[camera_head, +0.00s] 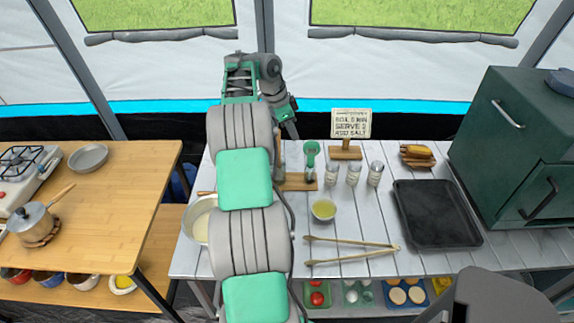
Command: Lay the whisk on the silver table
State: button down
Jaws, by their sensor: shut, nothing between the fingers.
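The silver table (375,267) is the pale slatted table in the middle and right. My gripper (292,130) is shut and empty over its back edge, left of the small sign, pointing down to the right. I cannot make out a whisk for certain. A wooden handle end (206,193) shows at the rim of a pale bowl (196,229) on the table's left side; my arm hides the rest, so I cannot tell what tool it is. A green upright utensil (311,150) stands just below my gripper, by a wooden stand.
Tongs (350,242), a small yellow bowl (323,210), several shakers (353,173), a sign (350,125), a black tray (436,212) and a green oven (520,150) occupy the silver table. A wooden table (110,215) with a pot (33,220) stands left across a gap.

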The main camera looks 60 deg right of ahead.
aim_at(294, 165)
jog(key=b+x, duration=0.2)
jog(key=x, duration=0.9)
jog(key=shift+a+f, duration=0.1)
jog(key=shift+f, duration=0.25)
jog(key=shift+w+a+r, duration=0.2)
jog(key=shift+w+a, duration=0.8)
jog(key=shift+w, duration=0.2)
jog(key=shift+w+a+f, duration=0.1)
jog(key=shift+w+a, duration=0.2)
jog(key=shift+w, duration=0.05)
